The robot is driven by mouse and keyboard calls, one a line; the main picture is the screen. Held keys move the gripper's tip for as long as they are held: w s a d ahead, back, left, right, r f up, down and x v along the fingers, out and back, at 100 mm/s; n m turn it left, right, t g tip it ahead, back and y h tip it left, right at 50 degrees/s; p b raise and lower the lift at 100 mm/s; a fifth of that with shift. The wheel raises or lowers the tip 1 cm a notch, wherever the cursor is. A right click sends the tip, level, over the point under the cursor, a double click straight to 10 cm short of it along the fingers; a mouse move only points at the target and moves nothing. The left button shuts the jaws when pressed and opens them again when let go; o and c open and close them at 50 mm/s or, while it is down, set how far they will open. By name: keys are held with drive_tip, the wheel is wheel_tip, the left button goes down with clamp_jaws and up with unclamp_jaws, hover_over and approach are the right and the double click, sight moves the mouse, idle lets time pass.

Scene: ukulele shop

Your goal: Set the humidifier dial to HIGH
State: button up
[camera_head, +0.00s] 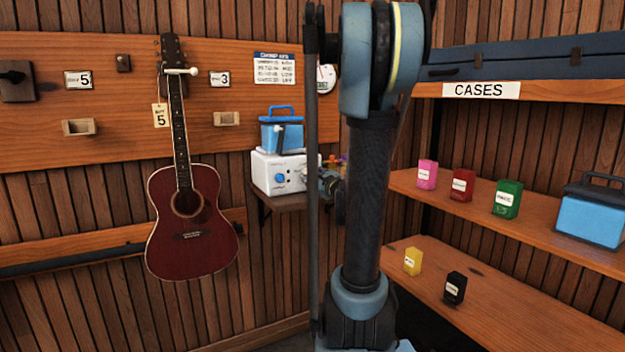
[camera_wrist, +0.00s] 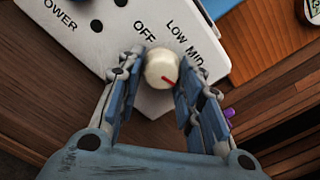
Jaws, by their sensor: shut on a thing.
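The humidifier (camera_head: 263,178) is a white box on a small wall shelf, left of my arm. In the wrist view its white panel (camera_wrist: 95,45) shows tilted, with POWER, OFF, Low and MID labels. The cream dial (camera_wrist: 162,68) with a red pointer line sits between my fingertips. No HIGH label is visible; my right finger covers the panel past MID. My gripper (camera_wrist: 163,75) is shut on the dial, one finger on each side. In the head view my arm partly hides the gripper.
A blue box with a handle (camera_head: 281,135) stands on top of the humidifier. A red guitar (camera_head: 193,235) hangs to the left. Shelves on the right hold small coloured boxes and a blue case (camera_head: 592,219). A small purple thing (camera_wrist: 229,112) shows beside my right finger.

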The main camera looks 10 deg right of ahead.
drive_tip(key=shift+f+m, duration=0.1)
drive_tip(key=shift+m, duration=0.5)
drive_tip(key=shift+a, duration=0.1)
drive_tip(key=o, duration=1)
drive_tip(key=shift+o, duration=0.2)
drive_tip(key=shift+s, duration=0.1)
drive_tip(key=v, duration=1.1)
drive_tip(key=shift+s, duration=0.25)
